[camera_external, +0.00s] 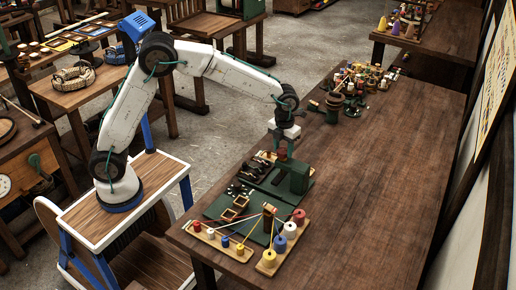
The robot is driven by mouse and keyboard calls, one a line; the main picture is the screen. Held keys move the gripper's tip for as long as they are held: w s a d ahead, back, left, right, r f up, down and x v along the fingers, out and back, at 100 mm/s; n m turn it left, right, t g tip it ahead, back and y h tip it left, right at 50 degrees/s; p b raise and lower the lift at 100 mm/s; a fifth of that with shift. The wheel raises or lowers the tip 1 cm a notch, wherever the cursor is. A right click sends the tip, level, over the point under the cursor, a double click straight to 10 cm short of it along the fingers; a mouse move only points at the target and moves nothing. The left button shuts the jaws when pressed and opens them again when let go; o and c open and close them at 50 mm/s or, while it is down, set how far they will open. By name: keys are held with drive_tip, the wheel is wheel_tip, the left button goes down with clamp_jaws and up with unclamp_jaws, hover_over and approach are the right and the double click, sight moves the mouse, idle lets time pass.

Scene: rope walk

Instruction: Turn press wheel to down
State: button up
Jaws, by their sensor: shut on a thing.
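My arm reaches over the left edge of the long wooden table, and my gripper (282,146) points down at the dark green press (294,178). The gripper is shut on the press wheel at the top of the press. The wheel is small here and mostly hidden by the gripper, so its turned position cannot be read.
In front of the press lie a green board (222,208) with small frames, and wooden trays with coloured spools (299,216). Clustered small parts (366,78) stand farther back. The table's right half (390,170) is clear.

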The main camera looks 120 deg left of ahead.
sight(283, 150)
drive_tip(key=o, duration=1)
drive_tip(key=shift+r, duration=0.1)
wheel_tip(283, 150, up, 8)
drive_tip(key=shift+f, duration=0.15)
drive_tip(key=shift+n, duration=0.9)
drive_tip(key=s+d+r+n, duration=0.1)
drive_tip(key=s+d+n, duration=0.5)
drive_tip(key=d, duration=0.8)
drive_tip(key=s+d+r+n+t, duration=0.1)
drive_tip(key=s+d+n, duration=0.5)
drive_tip(key=s+d, duration=0.6)
drive_tip(key=s+d+r+n, duration=0.1)
drive_tip(key=s+d+n, duration=0.4)
drive_tip(key=s+d, duration=0.4)
drive_tip(key=d, duration=0.6)
drive_tip(key=shift+s+d+r+n, duration=0.25)
drive_tip(key=shift+d+n, duration=0.05)
drive_tip(key=shift+n, duration=0.1)
